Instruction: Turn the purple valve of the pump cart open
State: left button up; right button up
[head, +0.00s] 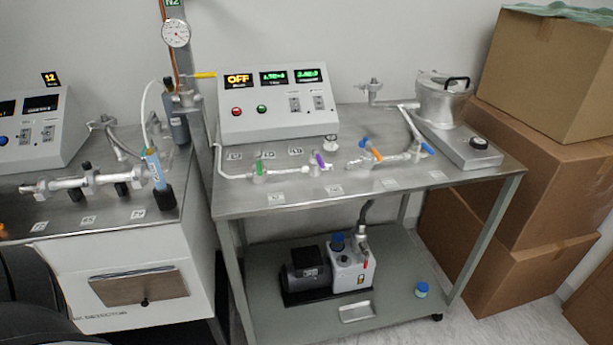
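The pump cart (400,190) is a steel table with a lower shelf, in the middle of the head view. The purple valve handle (320,158) is small and sits on the pipe line across the cart top, below the right part of the control box. The handle looks steeply tilted, not lying along the pipe. A green valve handle (259,167) is to its left. An orange handle (377,154) and blue handles (427,148) are to its right. Neither of my grippers shows in this view.
The control box (277,120) stands behind the pipes, its left display reading OFF. A metal pot (443,105) stands at the right end. A pump (350,272) is on the lower shelf. Cardboard boxes (540,150) stack at right; a white detector bench (130,255) stands left.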

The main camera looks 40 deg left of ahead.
aim_at(315, 151)
jog(key=u, duration=2.05)
jog(key=i, duration=0.15)
jog(key=z, duration=1.2)
